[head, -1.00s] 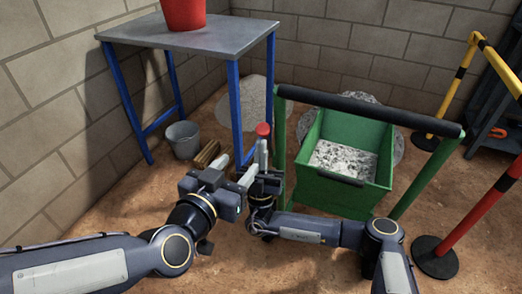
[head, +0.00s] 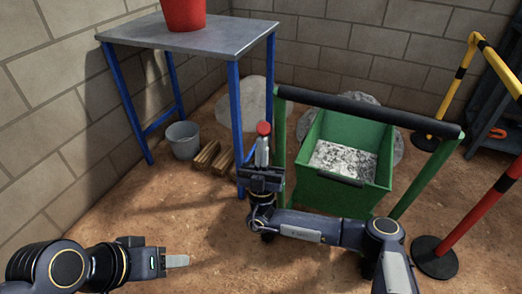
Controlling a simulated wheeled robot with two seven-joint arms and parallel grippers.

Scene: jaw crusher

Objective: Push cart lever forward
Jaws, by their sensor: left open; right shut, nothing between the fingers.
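The green cart (head: 340,190) stands right of centre, with a black handle bar (head: 370,108) across its green frame. The lever's red knob (head: 263,128) and grey shaft stand upright by the cart's left post. My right gripper (head: 262,165) is shut at the lever, just below the knob; its fingers overlap the shaft in the view, and I cannot tell whether they touch it. My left gripper (head: 178,261) is open and empty at the lower left, over bare ground, well away from the lever. The lever's lower part is hidden behind my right gripper.
A blue-legged table (head: 190,36) with a red bucket (head: 183,14) stands at the back left. A grey bucket (head: 183,140) and wooden blocks (head: 210,156) lie beneath it. A red barrier post (head: 470,215) stands at the right. Ground at the lower left is open.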

